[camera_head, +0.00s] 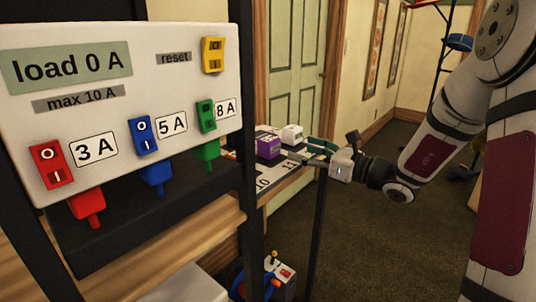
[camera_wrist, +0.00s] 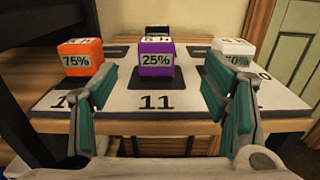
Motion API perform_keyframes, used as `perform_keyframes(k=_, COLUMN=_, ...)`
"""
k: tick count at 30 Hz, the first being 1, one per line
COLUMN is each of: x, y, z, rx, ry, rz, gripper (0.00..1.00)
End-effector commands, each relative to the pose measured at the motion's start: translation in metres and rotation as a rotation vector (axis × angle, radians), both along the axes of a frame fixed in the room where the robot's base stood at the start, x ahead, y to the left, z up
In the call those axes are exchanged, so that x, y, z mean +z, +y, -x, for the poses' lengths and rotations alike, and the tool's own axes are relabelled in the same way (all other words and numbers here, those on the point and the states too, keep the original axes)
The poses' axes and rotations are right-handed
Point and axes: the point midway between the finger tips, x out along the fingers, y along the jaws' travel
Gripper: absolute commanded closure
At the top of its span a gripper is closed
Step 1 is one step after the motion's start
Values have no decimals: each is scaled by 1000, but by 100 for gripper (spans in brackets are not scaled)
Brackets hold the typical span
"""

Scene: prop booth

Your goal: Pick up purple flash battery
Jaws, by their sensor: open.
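The purple flash battery (camera_wrist: 157,59) is a small block labelled 25%. It stands upright on a dark pad at the spot marked 11, in the middle of the wrist view. In the head view it (camera_head: 268,147) sits on the shelf left of my gripper. My gripper (camera_wrist: 160,100) is open and empty, its teal fingers to the left and right in front of the battery, not touching it. In the head view my gripper (camera_head: 314,150) points left toward the shelf.
An orange battery (camera_wrist: 80,57) marked 75% stands left and a white battery (camera_wrist: 236,55) right of the purple one, on the white shelf (camera_wrist: 205,100). A switch panel (camera_head: 130,100) with a dark frame post (camera_head: 247,110) stands at left. Carpet floor (camera_head: 345,240) is open at right.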

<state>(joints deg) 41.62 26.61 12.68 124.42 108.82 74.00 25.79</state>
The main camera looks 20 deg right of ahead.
Motion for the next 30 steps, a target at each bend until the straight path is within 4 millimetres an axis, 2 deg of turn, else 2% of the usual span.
perform_keyframes(k=3, x=-1, y=16, z=-20, rx=5, ry=-1, rz=2, gripper=32)
perform_keyframes(k=9, x=-1, y=35, z=-45, rx=5, ry=0, rz=4, gripper=32)
perform_keyframes(k=17, x=-2, y=46, z=-59, rx=4, ry=1, rz=3, gripper=32)
perform_keyframes(k=24, x=-5, y=68, z=-85, rx=5, ry=1, rz=4, gripper=32)
perform_keyframes(k=30, x=-3, y=74, z=-94, rx=2, ry=1, rz=4, gripper=32)
